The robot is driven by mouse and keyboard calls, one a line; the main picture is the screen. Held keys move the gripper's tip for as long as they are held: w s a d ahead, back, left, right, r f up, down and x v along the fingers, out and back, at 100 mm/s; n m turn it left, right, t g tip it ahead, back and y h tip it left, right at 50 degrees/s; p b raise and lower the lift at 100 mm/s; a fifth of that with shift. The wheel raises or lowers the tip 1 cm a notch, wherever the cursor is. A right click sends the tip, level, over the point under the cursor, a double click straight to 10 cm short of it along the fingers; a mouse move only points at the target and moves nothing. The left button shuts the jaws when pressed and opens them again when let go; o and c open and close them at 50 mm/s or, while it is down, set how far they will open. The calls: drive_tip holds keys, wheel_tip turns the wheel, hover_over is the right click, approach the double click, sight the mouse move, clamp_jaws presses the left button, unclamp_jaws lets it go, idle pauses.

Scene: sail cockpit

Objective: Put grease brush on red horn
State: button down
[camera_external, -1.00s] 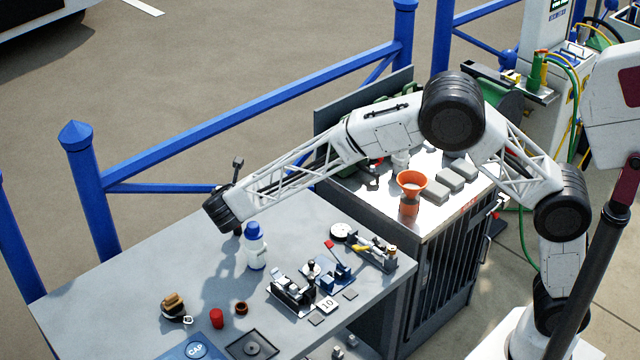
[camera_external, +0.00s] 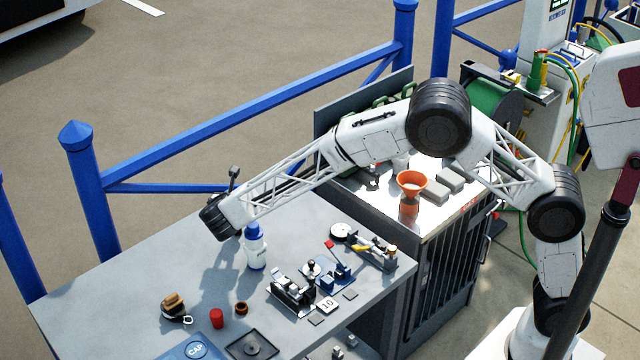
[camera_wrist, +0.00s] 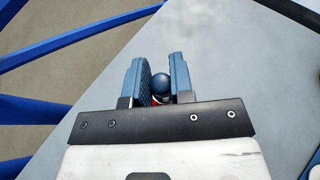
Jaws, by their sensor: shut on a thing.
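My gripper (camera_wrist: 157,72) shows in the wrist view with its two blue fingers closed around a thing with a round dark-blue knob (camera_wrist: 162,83). A little red and white shows below the knob; I cannot tell whether this is the grease brush. In the external view my wrist hides the fingers and the held thing, above the back left of the grey table. An orange-red horn-shaped thing (camera_external: 411,183), its flared mouth up, stands upright on the cart top to the right; it is likely the red horn. My gripper is well away from it.
A white bottle with a blue cap (camera_external: 255,252) stands close beside my wrist. Several small parts and a metal fixture (camera_external: 292,290) crowd the table's right half. Grey blocks (camera_external: 450,180) lie near the horn.

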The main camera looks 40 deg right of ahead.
drive_tip(key=shift+f, duration=0.2)
drive_tip(key=c, duration=1)
unclamp_jaws()
drive_tip(key=shift+f, duration=0.1)
drive_tip(key=shift+r, duration=0.2)
drive_tip(key=v, duration=1.2)
drive_tip(key=shift+d, duration=0.1)
